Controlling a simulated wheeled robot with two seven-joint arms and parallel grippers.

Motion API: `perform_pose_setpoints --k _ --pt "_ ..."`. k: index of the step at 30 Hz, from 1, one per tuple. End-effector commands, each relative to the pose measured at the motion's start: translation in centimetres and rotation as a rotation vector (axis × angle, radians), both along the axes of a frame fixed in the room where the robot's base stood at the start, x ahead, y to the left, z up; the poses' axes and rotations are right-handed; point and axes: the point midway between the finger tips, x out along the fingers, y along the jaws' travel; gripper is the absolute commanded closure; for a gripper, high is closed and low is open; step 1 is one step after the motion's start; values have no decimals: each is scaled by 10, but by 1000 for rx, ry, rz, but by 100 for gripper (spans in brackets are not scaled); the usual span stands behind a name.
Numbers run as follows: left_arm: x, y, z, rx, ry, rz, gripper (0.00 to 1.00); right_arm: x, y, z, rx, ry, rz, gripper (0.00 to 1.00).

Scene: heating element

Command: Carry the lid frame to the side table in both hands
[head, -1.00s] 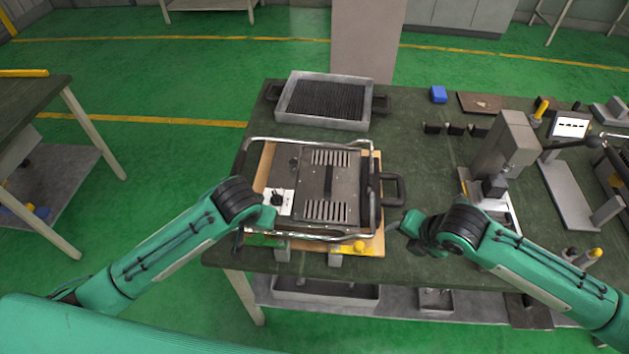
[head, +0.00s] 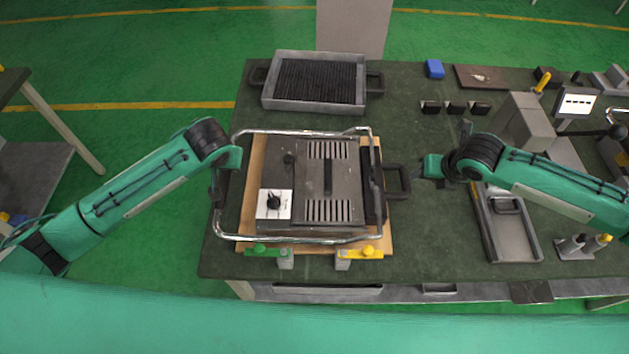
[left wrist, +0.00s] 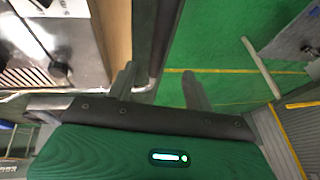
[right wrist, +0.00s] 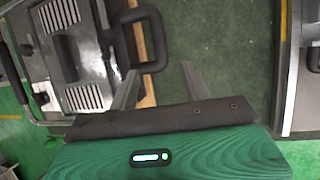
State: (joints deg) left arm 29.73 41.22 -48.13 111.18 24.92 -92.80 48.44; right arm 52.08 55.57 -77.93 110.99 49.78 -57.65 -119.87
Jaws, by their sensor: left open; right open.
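The lid frame (head: 300,239), a chrome tube frame, lies around the dark appliance body (head: 340,205) on a wooden board. A black loop handle (head: 398,181) sticks out on its right. My left gripper (head: 219,188) is at the frame's left side. In the left wrist view its open fingers (left wrist: 158,88) stand on either side of a dark bar (left wrist: 145,30), with no visible grip. My right gripper (head: 420,170) is open just right of the loop handle. In the right wrist view the handle (right wrist: 158,40) lies ahead of the open fingers (right wrist: 160,85), apparently untouched.
A grey tray with dark bars (head: 315,108) stands behind the appliance. Green and yellow clamps (head: 362,252) sit at the board's front edge. A metal tray (head: 515,235) and grey blocks crowd the right. Another table (head: 12,85) stands left across open green floor.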

Motion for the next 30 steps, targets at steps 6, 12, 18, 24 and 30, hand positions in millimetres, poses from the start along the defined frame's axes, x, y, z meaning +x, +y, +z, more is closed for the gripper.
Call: perform_pose_setpoints --k 6,12,18,24,30 --pt "14 8 -36 2 3 1 48 14 9 -36 0 2 -1 51" --pt "29 16 -72 2 2 1 48 28 16 -73 0 2 0 51" --pt "41 22 -100 1 1 1 48 40 22 -100 0 1 -1 51" --pt "46 24 -113 -1 -1 -1 48 46 25 -113 1 1 1 51" --pt "47 25 -115 0 -1 0 48 46 25 -116 0 0 0 51"
